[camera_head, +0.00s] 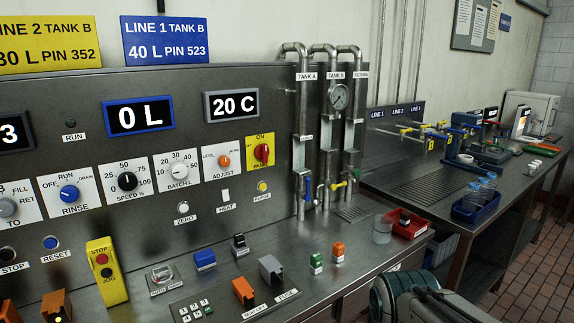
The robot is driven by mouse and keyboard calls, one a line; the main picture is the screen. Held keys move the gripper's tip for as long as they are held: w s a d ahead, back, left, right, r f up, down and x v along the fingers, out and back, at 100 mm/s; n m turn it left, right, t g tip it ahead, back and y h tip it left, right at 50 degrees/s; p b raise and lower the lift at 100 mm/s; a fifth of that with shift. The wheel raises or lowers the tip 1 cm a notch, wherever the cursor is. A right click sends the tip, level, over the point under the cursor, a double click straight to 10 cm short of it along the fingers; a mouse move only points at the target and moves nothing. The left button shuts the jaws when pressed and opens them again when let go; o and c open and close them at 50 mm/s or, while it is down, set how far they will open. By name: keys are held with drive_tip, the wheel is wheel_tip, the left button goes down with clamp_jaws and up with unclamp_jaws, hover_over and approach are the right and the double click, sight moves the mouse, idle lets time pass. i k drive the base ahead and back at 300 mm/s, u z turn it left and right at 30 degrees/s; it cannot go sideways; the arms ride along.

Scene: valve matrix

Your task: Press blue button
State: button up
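A small round blue button (51,242) sits on the upright grey panel at the lower left, above a label reading RESET. A blue block-shaped control (205,260) stands on the bench top near the middle; I cannot tell whether it is a button. A blue rotary knob (69,193) labelled RINSE is on the panel above the round button. Part of my arm shows at the bottom right, well apart from all of these. My gripper's fingers are not in view.
A yellow STOP/JOG box (105,272) stands just right of the round button. Orange (244,291) and grey (271,270) covers rise from the bench front. Vertical pipes (327,130) stand mid-picture. A red tray (405,223) lies near the bench's right end.

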sight(49, 243)
drive_tip(key=u, duration=1.8)
